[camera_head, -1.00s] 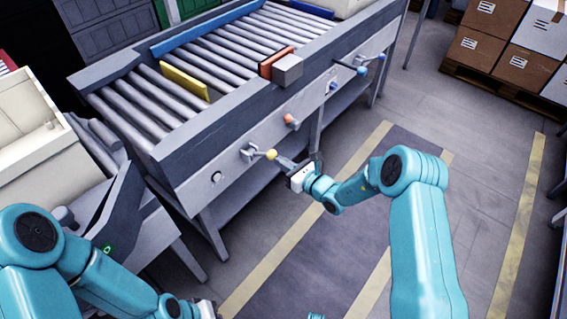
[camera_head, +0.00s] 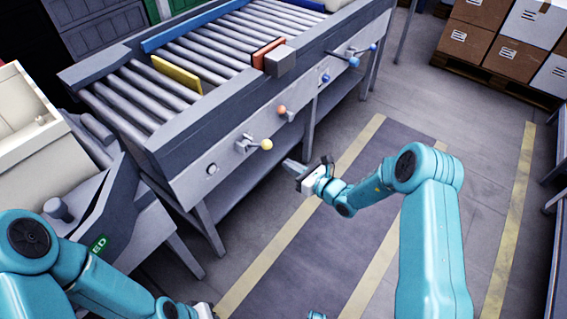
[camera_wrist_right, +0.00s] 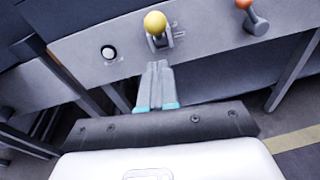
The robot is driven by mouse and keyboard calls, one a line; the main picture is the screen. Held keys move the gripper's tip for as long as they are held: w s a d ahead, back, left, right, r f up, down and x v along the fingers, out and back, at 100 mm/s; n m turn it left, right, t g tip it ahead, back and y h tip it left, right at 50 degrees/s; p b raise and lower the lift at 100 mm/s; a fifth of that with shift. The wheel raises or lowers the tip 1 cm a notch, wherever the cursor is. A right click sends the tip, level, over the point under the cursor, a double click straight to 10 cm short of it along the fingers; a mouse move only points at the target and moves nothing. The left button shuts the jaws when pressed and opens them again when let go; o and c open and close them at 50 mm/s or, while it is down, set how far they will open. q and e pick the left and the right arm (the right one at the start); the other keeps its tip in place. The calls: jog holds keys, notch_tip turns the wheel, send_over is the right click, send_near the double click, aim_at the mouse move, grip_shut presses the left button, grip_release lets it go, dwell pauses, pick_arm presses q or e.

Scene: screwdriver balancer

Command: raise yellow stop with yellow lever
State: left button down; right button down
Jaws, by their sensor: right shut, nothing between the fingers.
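The yellow stop (camera_head: 177,74) is a flat plate standing up above the rollers at the near left part of the conveyor. The yellow lever (camera_head: 266,144) has a round yellow knob and sticks out from the conveyor's front side; its knob is also at the top of the right wrist view (camera_wrist_right: 155,23). My right gripper (camera_head: 287,163) is shut and empty, a little below and right of the knob and apart from it. In the wrist view its fingertips (camera_wrist_right: 158,68) point at the lever's base from below. My left gripper (camera_head: 205,310) is mostly cut off at the bottom edge.
An orange lever (camera_head: 282,110) and blue levers (camera_head: 354,62) stick out farther along the conveyor side. Stacked boxes (camera_head: 490,40) are at the upper right.

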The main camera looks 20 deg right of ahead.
jog(key=v, duration=0.7)
jog(key=shift+s+d+r, duration=0.15)
jog(key=shift+s+r, duration=0.1)
jog(key=shift+r, duration=0.15)
